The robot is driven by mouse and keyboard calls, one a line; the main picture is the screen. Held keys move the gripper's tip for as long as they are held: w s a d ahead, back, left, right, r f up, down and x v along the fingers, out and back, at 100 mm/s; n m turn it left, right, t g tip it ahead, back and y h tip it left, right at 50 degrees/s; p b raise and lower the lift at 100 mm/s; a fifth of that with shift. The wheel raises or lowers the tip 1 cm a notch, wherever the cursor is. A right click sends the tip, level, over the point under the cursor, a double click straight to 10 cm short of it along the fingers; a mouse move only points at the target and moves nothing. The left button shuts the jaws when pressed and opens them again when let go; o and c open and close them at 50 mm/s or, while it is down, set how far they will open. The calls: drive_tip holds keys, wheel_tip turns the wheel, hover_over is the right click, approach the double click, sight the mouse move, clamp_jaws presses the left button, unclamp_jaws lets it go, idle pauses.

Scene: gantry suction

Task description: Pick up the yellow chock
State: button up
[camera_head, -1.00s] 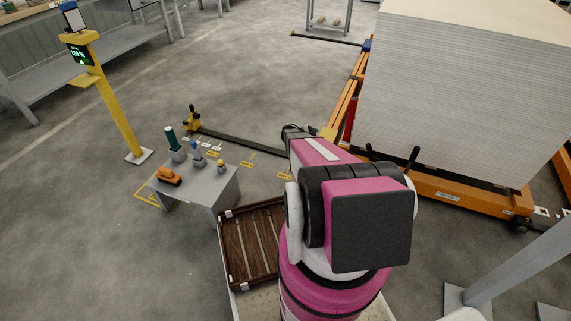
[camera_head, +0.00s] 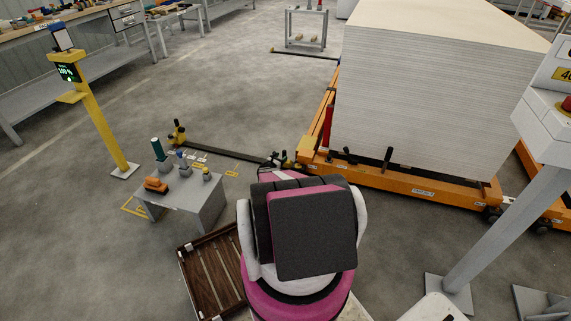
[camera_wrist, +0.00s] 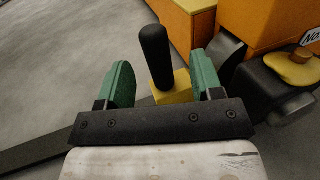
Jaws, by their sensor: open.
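The yellow chock (camera_wrist: 179,92) is a small yellow block with an upright black handle (camera_wrist: 155,55), seen in the wrist view. My gripper (camera_wrist: 162,78) is open, with one green finger pad on each side of the chock. The block lies nearer the right pad, and the handle rises between the pads. I cannot tell whether either pad touches it. The gripper's black crossbar hides the block's near part. In the head view my arm and the clutter beside the orange frame mostly hide the gripper, and the chock cannot be made out clearly.
An orange frame (camera_head: 425,187) carries a tall white sheet stack (camera_head: 420,105) close by. A dark floor bar (camera_head: 225,151) ends at another yellow piece (camera_head: 178,133). A grey table (camera_head: 195,190), a slatted brown crate (camera_head: 213,272) and a control post (camera_head: 500,235) stand around me. Floor at the upper left is open.

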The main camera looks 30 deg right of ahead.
drive_tip(key=shift+f+x, duration=0.2)
drive_tip(key=shift+x, duration=2.95)
drive_tip(key=shift+w+a, duration=0.1)
drive_tip(key=shift+w, duration=0.05)
clamp_jaws()
